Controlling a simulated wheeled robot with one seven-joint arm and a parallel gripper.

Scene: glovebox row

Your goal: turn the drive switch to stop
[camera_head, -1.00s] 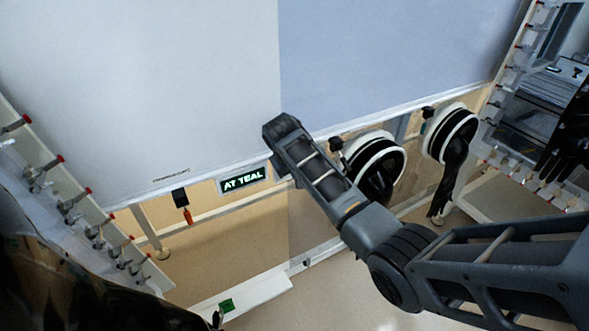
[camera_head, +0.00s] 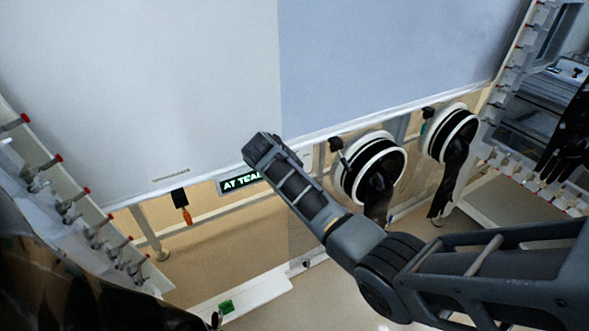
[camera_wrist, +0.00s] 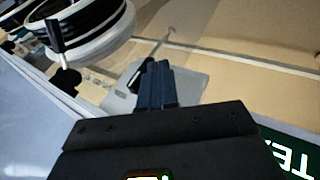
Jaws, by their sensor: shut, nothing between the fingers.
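In the wrist view my gripper (camera_wrist: 156,85) is shut, its dark blue fingers together and nothing between them. The fingers lie in front of a light grey plate (camera_wrist: 188,84), hiding part of it. In the head view a pale plate (camera_head: 305,157) shows just right of my arm's end, which hides the fingers. A black holder with an orange handle (camera_head: 184,213) hangs left of the display.
Two white glove ports with black gloves (camera_head: 370,168) (camera_head: 450,132) are right of my arm. A black lever (camera_wrist: 55,38) stands beside a port in the wrist view. Rows of red-tipped fittings (camera_head: 58,158) line the left side. Floor below the panel is open.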

